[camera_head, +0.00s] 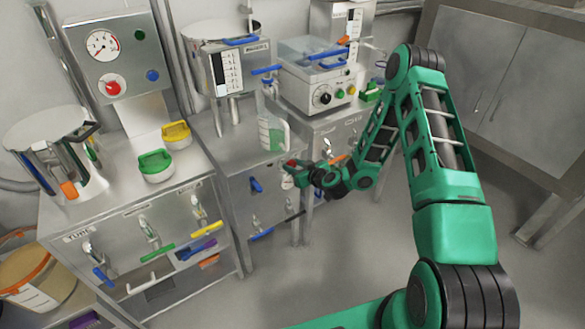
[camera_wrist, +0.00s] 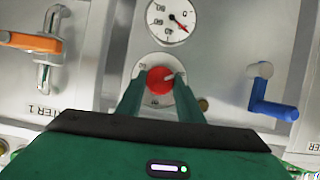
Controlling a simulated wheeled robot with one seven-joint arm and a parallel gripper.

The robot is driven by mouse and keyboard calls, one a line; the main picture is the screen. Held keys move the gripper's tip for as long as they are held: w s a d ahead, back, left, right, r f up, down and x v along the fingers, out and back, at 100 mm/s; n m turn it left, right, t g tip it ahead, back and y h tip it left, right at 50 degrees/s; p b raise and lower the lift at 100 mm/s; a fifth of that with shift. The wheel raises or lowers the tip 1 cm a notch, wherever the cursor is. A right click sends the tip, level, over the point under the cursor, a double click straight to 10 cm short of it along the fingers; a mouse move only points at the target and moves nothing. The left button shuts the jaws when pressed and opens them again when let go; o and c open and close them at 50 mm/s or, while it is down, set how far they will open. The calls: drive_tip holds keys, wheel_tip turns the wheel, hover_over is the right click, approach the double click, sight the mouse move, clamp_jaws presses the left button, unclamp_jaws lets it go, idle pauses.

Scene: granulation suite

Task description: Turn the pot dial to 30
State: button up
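In the wrist view a red dial knob (camera_wrist: 160,80) sits on a round white scale plate with small dark numbers. A pale pointer mark on it points right and slightly up. The numbers are too small to read surely. In the head view my gripper (camera_head: 296,173) is at the front of the middle cabinet, and the knob is not clearly told apart there.
A white gauge (camera_wrist: 170,20) with a red needle is just above the knob in the wrist view. An orange-handled valve (camera_wrist: 30,42) is at left, a blue handle (camera_wrist: 270,97) at right. A clear jug (camera_head: 273,132) stands on the cabinet edge above my gripper.

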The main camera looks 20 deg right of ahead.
drive_tip(key=c, duration=0.3)
drive_tip(key=shift+a, duration=0.35)
drive_tip(key=shift+d, duration=0.25)
drive_tip(key=shift+d+m, duration=0.1)
drive_tip(key=shift+m, duration=0.2)
drive_tip(key=m+y, duration=0.2)
drive_tip(key=shift+d+f+m, duration=0.1)
drive_tip(key=shift+d+m, duration=0.15)
drive_tip(key=shift+m, duration=0.05)
drive_tip(key=shift+w+d+f+m+y, duration=0.1)
drive_tip(key=shift+d+m+y, duration=0.05)
drive_tip(key=shift+m+y, duration=0.9)
drive_tip(key=shift+d+f+m+g+y, duration=0.1)
drive_tip(key=shift+m+g+y, duration=0.35)
drive_tip(key=shift+m, duration=0.9)
drive_tip(key=shift+t, duration=0.25)
